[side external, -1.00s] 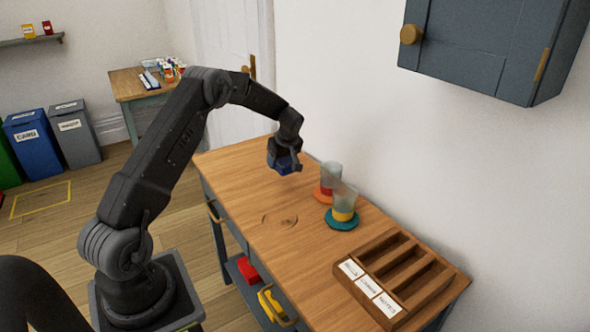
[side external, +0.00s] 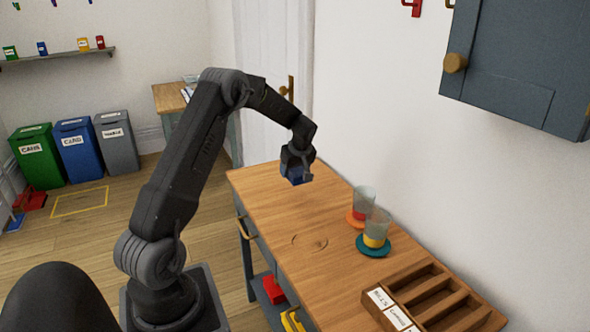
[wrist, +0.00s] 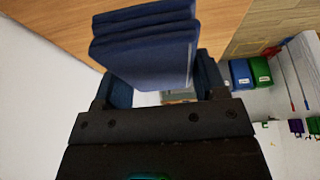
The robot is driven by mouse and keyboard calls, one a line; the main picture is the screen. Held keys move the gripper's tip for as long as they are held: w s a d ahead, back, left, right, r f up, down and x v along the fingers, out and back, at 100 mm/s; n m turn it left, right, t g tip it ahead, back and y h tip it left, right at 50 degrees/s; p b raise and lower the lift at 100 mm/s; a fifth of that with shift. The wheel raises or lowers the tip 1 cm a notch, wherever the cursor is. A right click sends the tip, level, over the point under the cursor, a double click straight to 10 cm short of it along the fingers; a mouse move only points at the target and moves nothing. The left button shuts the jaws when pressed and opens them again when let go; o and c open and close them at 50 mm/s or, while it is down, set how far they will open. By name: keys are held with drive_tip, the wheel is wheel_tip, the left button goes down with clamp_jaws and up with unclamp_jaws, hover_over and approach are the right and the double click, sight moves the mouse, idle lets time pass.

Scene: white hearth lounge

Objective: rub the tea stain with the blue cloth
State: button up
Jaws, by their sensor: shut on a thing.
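My gripper (side external: 297,173) is shut on the folded blue cloth (side external: 294,176) and holds it above the far end of the wooden worktop. The cloth also shows large in the wrist view (wrist: 145,52), folded in layers between the fingers (wrist: 160,88). The tea stain (side external: 310,242) is a faint brown ring on the worktop (side external: 262,195), nearer the camera than the cloth and apart from it.
Two clear glasses stand on an orange coaster (side external: 354,219) and a teal coaster (side external: 375,247) to the right of the stain. A wooden tray with labelled compartments (side external: 455,308) lies at the near right. A cabinet (side external: 520,75) hangs on the wall above.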

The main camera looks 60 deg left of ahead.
drive_tip(key=w+d+f+m+t, duration=0.2)
drive_tip(key=d+m, duration=0.3)
drive_tip(key=d, duration=0.5)
drive_tip(key=m+t+h, duration=0.1)
drive_tip(key=m, duration=0.3)
hover_over(323, 233)
drive_tip(key=f, duration=0.1)
drive_tip(key=shift+s+d+f, duration=0.1)
drive_tip(key=shift+f, duration=1.85)
drive_tip(key=shift+d+f, duration=0.1)
drive_tip(key=shift+f, duration=1.8)
drive_tip(key=shift+s+f, duration=0.2)
drive_tip(key=shift+s, duration=0.1)
drive_tip(key=shift+c, duration=0.2)
drive_tip(key=shift+s, duration=4.7)
drive_tip(key=shift+w, duration=5.1)
drive_tip(key=shift+s+d, duration=0.15)
drive_tip(key=shift+s, duration=4.95)
drive_tip(key=shift+w, duration=5.05)
drive_tip(key=shift+r, duration=4.05)
